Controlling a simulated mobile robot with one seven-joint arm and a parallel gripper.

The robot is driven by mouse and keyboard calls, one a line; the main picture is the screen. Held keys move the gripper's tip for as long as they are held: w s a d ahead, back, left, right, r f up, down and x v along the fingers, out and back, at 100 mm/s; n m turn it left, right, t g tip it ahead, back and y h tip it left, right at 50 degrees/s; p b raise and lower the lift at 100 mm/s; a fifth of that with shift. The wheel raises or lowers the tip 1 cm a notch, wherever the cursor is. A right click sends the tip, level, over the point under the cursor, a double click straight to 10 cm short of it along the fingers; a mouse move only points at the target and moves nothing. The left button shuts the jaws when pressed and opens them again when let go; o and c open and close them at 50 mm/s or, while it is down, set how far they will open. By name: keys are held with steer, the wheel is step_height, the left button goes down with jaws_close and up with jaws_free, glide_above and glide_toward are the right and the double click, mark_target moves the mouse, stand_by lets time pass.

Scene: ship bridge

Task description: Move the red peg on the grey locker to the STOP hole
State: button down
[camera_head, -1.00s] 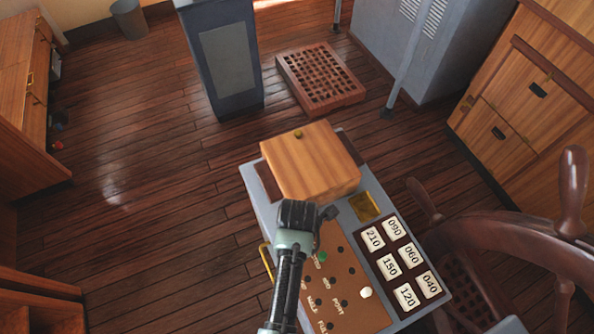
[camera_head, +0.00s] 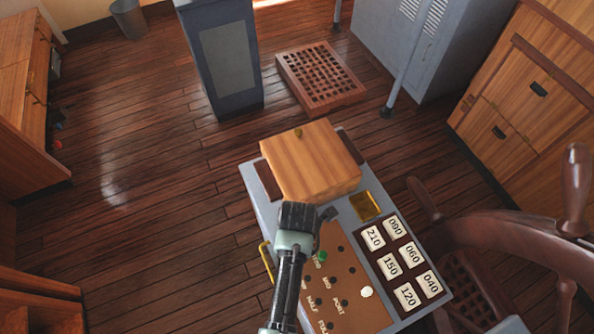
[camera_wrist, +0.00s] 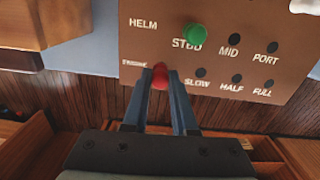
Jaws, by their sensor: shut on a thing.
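My gripper (camera_wrist: 160,72) is shut on the red peg (camera_wrist: 160,80) in the wrist view. The peg's red head shows between the two fingertips, at the ENGINE row of the brown board (camera_wrist: 150,45), left of the SLOW hole (camera_wrist: 200,72). The fingers cover the spot under the peg, and no STOP label shows. I cannot tell whether the peg is in a hole or above it. In the head view my gripper (camera_head: 318,222) is over the upper left of the board (camera_head: 345,312) on the grey locker (camera_head: 262,212), and hides the red peg.
A green peg (camera_wrist: 195,37) stands at STBD in the HELM row, close to the fingers. A white peg (camera_head: 366,292) is on the board's right. A wooden box (camera_head: 310,160) stands behind the gripper. Numbered tiles (camera_head: 390,265) and a ship's wheel (camera_head: 510,230) are to the right.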

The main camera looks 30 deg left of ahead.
steer(key=c, duration=0.6)
jaws_free()
steer(key=shift+r, duration=0.15)
step_height(320, 180, up, 7)
steer(key=p, duration=0.7)
